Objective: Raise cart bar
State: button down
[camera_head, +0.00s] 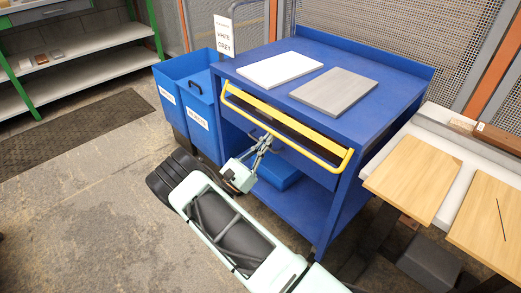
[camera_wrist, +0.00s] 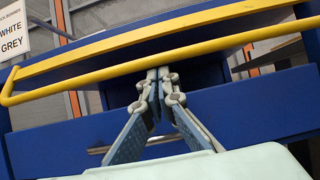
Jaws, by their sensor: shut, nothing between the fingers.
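The yellow cart bar (camera_head: 346,160) runs across the front of the blue cart (camera_head: 360,95), just under its top edge. In the wrist view the bar (camera_wrist: 75,81) crosses the upper part of the picture, with a wider yellow strip (camera_wrist: 150,40) behind and above it. My gripper (camera_head: 268,138) is in front of the cart, near the middle of the bar. In the wrist view its fingertips (camera_wrist: 159,75) are together, just below the bar or at its lower edge. Whether they touch it cannot be told. Nothing shows between the fingers.
A white board (camera_head: 280,69) and a grey board (camera_head: 333,91) lie on the cart top. Blue bins (camera_head: 203,115) stand left of the cart. A table with wooden boards (camera_head: 412,178) is close at the right. Open floor (camera_head: 80,225) lies at the left.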

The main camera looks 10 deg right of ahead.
jog(key=shift+w+d+r, duration=0.15)
jog(key=shift+d, duration=0.05)
dwell(0.3)
jog(key=shift+s+a+r+g+y+p, duration=0.25)
jog(key=shift+g+y+p, duration=0.2)
jog(key=shift+p, duration=0.2)
jog(key=shift+a+r+g+y+p, duration=0.1)
jog(key=shift+a+g+y+p, duration=0.15)
jog(key=shift+y+p, duration=0.2)
